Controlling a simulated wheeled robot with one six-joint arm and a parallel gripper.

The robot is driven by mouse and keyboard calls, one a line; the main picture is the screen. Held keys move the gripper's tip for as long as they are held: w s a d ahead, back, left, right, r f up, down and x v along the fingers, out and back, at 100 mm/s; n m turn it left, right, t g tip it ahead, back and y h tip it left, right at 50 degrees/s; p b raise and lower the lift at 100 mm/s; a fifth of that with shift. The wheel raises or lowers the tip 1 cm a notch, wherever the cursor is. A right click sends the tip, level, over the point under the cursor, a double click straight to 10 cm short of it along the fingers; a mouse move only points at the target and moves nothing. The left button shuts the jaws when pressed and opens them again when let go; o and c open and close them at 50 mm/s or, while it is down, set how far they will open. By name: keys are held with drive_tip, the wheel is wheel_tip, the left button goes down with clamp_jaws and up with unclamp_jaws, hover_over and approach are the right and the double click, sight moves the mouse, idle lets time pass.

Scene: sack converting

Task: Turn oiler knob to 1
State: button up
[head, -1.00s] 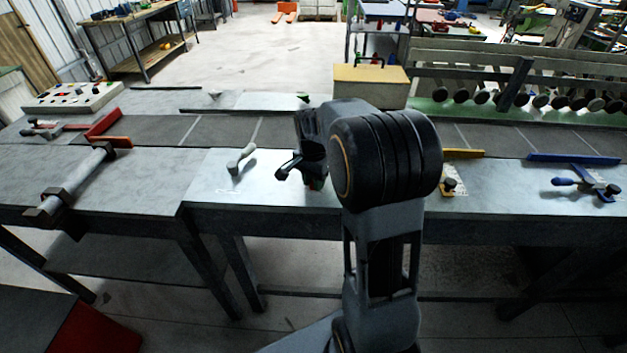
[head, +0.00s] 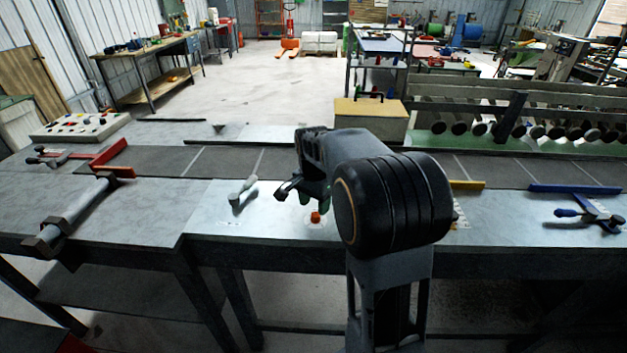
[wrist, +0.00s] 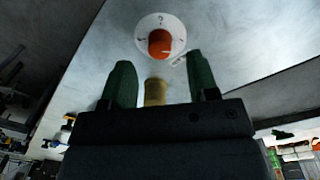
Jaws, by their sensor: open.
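The oiler knob is orange-red and sits on a round white dial (wrist: 150,22) on the metal table top. In the wrist view the knob (wrist: 160,43) lies just beyond and between the green fingertips of my gripper (wrist: 159,60). The fingers are spread apart with nothing held, and I see no contact with the knob. The dial carries small dark marks that are too small to read surely. A brass-coloured piece (wrist: 155,92) shows between the fingers. In the head view the knob (head: 315,217) stands near the table's front edge, beside my gripper, which my arm partly hides.
A grey-handled clamp (head: 242,192) stands left of the knob. A blue-handled clamp (head: 590,213) and a blue bar (head: 575,189) are at the right. A yellow bar (head: 467,184) lies beyond my arm. A beige box (head: 370,120) stands behind the dark belt.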

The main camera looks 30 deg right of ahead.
wheel_tip(320, 180, up, 10)
drive_tip(key=shift+w, duration=0.15)
drive_tip(key=shift+a+f, duration=0.1)
idle(0.6)
drive_tip(key=n+t, duration=0.1)
drive_tip(key=n, duration=0.5)
approach(313, 213)
drive_tip(key=s+a, duration=0.1)
drive_tip(key=s, duration=0.1)
drive_tip(key=s+a+f+n+t, duration=0.1)
drive_tip(key=s+a+n, duration=0.2)
drive_tip(key=s, duration=0.4)
drive_tip(key=s+a+f+n+t, duration=0.2)
drive_tip(key=s+a+n, duration=0.1)
drive_tip(key=s+a, duration=0.2)
drive_tip(key=shift+s+n, duration=0.3)
drive_tip(key=shift+s, duration=0.8)
